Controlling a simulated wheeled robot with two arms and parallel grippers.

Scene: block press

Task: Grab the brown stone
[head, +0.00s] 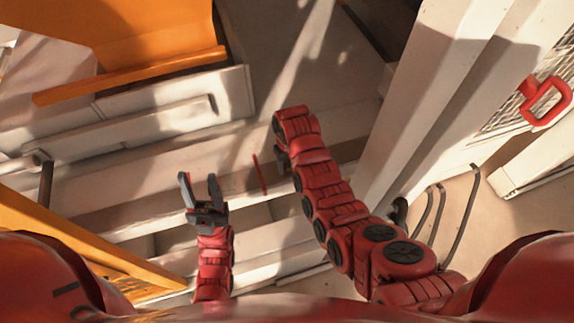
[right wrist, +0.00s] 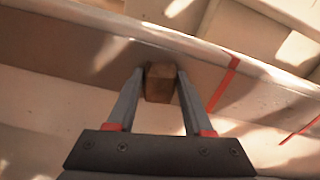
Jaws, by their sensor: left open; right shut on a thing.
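The brown stone (right wrist: 160,83) is a small brown block between the fingertips of my right gripper (right wrist: 158,88) in the right wrist view. The gripper is shut on it, with one finger on each side. In the head view my right gripper (head: 281,157) is mostly hidden by its own red arm, and the stone cannot be made out there. My left gripper (head: 200,188) is open and empty, fingers pointing up the picture, to the left of the right arm.
Pale stepped ledges (head: 150,165) lie below and around both grippers. A thin red line (head: 259,174) marks the surface between the arms. An orange panel (head: 140,35) stands at upper left. A pale column (head: 425,95) rises right of my right arm, with a red handle (head: 545,100) beyond.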

